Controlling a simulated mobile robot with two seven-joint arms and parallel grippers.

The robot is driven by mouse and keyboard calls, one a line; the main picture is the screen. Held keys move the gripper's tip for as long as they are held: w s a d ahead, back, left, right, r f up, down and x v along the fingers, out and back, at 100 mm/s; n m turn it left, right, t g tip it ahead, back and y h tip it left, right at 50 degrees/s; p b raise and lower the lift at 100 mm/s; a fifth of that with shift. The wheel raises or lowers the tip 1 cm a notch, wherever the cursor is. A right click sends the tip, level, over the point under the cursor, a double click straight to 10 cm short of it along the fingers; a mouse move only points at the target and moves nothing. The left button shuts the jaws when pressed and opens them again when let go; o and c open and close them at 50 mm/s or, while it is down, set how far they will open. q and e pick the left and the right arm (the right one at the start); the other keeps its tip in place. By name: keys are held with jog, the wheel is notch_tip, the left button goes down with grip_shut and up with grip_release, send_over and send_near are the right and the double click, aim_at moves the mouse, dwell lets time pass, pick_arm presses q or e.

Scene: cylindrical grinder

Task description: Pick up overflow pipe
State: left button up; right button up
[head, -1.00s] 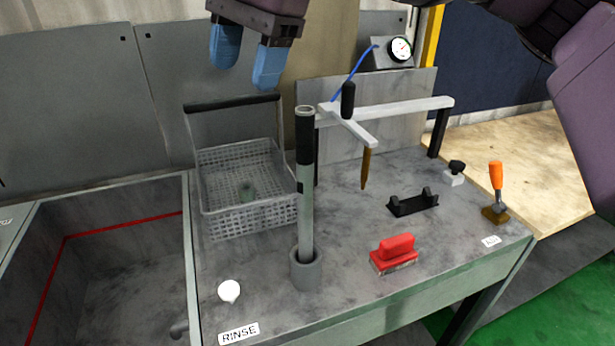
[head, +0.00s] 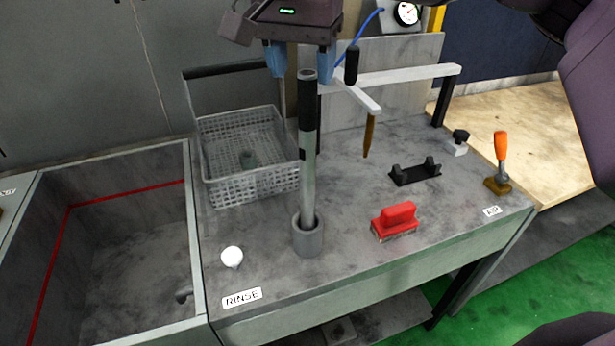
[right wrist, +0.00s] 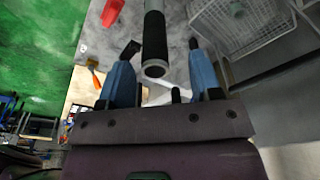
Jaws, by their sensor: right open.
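The overflow pipe (head: 308,165) is a grey tube with a black sleeve at its top. It stands nearly upright in a round grey socket (head: 308,238) on the bench. My right gripper (head: 301,62) has blue fingers, points down and is open at the pipe's top end. The fingers appear on either side of the pipe. In the right wrist view the pipe's black end (right wrist: 154,45) shows between the open fingers (right wrist: 162,55); I cannot tell whether either touches it. My left gripper is not in view.
A wire basket (head: 222,190) stands behind and left of the pipe, beside a sink (head: 120,270). A white arm (head: 410,76) with a hanging brown probe is close behind right.

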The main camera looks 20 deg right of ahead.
aim_at(308, 94)
jog(key=f, duration=0.2)
jog(key=d+f, duration=0.1)
jog(key=f, duration=0.1)
jog(key=shift+w+p, duration=0.1)
jog(key=shift+p, duration=0.2)
jog(key=shift+w+f, duration=0.1)
jog(key=shift+f, duration=0.35)
grip_shut()
